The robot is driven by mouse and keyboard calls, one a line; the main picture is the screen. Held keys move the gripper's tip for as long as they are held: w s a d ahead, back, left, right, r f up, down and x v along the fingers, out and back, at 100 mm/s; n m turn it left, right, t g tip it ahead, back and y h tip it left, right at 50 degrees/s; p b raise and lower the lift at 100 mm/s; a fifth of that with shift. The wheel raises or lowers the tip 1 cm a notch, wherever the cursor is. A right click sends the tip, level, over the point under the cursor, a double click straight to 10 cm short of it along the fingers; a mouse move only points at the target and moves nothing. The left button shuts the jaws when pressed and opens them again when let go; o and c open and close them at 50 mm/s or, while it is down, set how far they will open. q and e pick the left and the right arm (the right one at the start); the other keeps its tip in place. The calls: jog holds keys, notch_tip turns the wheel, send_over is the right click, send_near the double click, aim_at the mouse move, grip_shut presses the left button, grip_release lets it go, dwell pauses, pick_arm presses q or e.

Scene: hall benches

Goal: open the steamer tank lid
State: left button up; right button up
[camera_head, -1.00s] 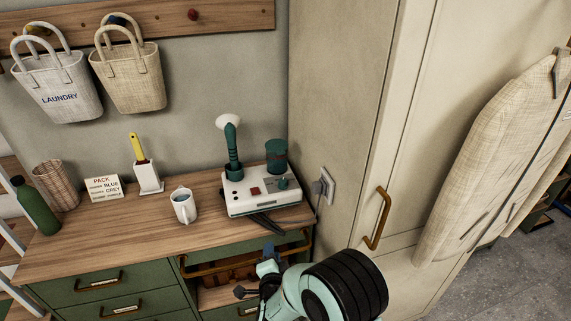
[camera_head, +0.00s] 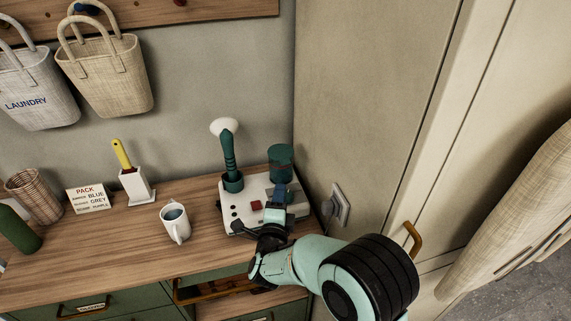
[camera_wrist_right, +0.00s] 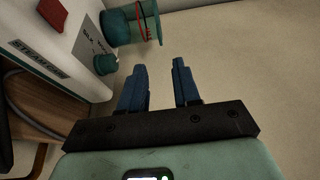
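The steamer (camera_head: 255,208) is a white box on the wooden counter, with a red button on it. Its dark green tank (camera_head: 280,158) stands at the right rear with the lid on top, down as far as I can see. The tank also shows at the top of the right wrist view (camera_wrist_right: 121,28), beside a green knob (camera_wrist_right: 106,64). My right gripper (camera_head: 284,190) is in front of the tank and partly covers the steamer. Its blue fingers (camera_wrist_right: 159,72) are apart with nothing between them, and the tank is ahead of them to the left. My left gripper is out of view.
A green wand (camera_head: 228,150) stands in a holder on the steamer. A mug (camera_head: 175,223) is to its left. A wall socket (camera_head: 338,205) and tall cabinet (camera_head: 360,110) are close on the right. An open drawer (camera_head: 215,291) is below the counter.

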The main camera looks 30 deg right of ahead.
jog(key=p, duration=0.3)
send_near(282, 154)
jog(key=w+d, duration=0.1)
jog(key=d, duration=0.2)
jog(key=shift+w+d+f, duration=0.15)
jog(key=shift+w+d, duration=0.2)
jog(key=shift+w, duration=0.35)
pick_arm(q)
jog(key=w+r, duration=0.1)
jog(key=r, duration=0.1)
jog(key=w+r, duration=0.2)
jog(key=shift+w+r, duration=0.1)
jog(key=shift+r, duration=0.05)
pick_arm(e)
jog(key=shift+s, duration=0.1)
grip_shut()
